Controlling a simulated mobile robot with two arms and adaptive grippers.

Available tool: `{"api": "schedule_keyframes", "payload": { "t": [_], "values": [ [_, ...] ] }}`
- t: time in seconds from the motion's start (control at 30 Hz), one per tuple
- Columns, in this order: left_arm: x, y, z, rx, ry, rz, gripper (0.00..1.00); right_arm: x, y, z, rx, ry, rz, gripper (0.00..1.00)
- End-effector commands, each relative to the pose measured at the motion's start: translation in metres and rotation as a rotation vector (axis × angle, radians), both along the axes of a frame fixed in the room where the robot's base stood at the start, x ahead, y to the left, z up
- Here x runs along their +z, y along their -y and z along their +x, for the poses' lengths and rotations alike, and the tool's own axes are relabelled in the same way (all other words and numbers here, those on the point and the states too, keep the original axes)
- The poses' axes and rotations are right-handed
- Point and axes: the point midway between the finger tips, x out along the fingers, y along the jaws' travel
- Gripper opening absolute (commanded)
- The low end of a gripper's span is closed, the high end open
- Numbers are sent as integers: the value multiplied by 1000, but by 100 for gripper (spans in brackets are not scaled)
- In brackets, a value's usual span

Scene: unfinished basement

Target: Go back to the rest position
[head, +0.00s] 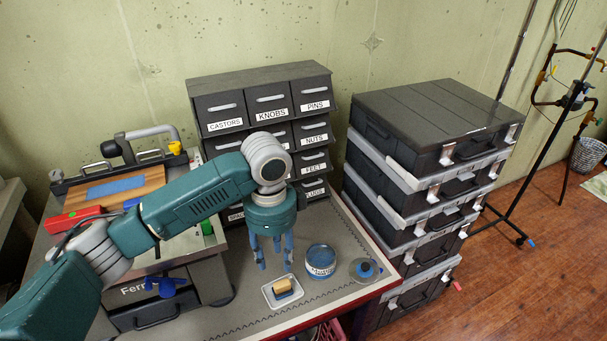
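My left gripper (273,262) hangs fingers-down over the workbench (235,318) at the end of my green arm, which reaches in from the left. Its blue-grey fingers are spread apart with nothing visible between them. The fingertips are just behind a small white tray (282,292) holding a yellowish block, and left of a round blue tin (320,261). Whether the fingertips touch the bench is unclear. My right gripper is not in view.
A labelled drawer cabinet (262,78) stands close behind my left gripper. A small round item (366,270) sits right of the tin. Stacked black cases (420,110) stand to the right. A machine with a wooden board (125,186) is at left, partly behind my arm.

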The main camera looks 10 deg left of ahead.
Motion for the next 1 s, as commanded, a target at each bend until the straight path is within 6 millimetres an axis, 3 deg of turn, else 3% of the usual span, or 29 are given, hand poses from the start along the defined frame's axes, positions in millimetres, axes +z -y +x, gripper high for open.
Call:
{"api": "schedule_keyframes", "payload": {
  "t": [0.13,0.23,0.4,0.57,0.73,1.0],
  "values": [
    [-8,7,-5,0,-1,-12,39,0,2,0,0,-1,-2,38],
    [-27,25,-19,13,7,-51,39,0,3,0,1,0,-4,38],
    [-66,70,-59,112,42,-181,39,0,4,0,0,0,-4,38],
    [-89,94,-95,307,79,-305,39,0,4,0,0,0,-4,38],
    [-106,83,-130,593,114,-380,39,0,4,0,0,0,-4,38],
    [-121,25,-176,963,175,-352,39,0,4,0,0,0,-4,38]
  ]
}}
